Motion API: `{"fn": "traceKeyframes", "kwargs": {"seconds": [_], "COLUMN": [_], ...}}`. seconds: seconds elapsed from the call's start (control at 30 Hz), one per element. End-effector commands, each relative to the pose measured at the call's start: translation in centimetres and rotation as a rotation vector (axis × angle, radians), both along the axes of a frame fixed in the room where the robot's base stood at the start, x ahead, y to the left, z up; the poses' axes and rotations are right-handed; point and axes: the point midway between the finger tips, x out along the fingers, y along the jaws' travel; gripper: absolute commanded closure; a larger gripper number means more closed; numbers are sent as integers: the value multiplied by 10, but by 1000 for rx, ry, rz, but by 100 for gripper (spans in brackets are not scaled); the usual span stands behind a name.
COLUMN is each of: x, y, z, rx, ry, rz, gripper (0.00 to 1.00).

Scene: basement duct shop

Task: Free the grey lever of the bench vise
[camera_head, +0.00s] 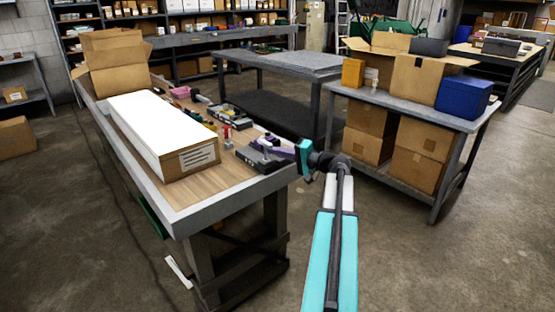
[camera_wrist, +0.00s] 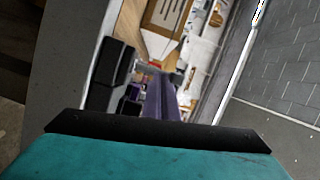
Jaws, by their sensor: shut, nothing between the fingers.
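A dark grey bench vise (camera_head: 255,160) sits on the wooden workbench near its right front corner. Its dark blocky body appears left of centre in the wrist view (camera_wrist: 113,63). The grey lever cannot be told apart from the vise at this size. My gripper (camera_head: 266,145) reaches in from the right, just above and beside the vise. Its purple fingers are shut and empty, and they also show in the middle of the wrist view (camera_wrist: 161,82). Whether they touch the vise cannot be told. The fingers partly hide the vise.
The workbench (camera_head: 181,218) also holds a long white-topped box (camera_head: 160,125), open cardboard boxes (camera_head: 110,65), a pink container (camera_head: 180,92) and several small tools behind the vise. A grey table (camera_head: 405,105) with cardboard boxes and a blue box (camera_head: 463,97) stands right. Open floor lies between.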

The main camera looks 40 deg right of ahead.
Motion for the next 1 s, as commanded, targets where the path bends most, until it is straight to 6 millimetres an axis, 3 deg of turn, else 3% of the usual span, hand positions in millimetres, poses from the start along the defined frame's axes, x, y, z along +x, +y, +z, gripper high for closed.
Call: {"fn": "traceKeyframes", "kwargs": {"seconds": [0.5, 1.0], "x": [2, 2], "y": [22, 24], "z": [-1, 0], "rx": [-318, -369], "ry": [23, 27], "rz": [2, 2], "gripper": [100, 100]}}
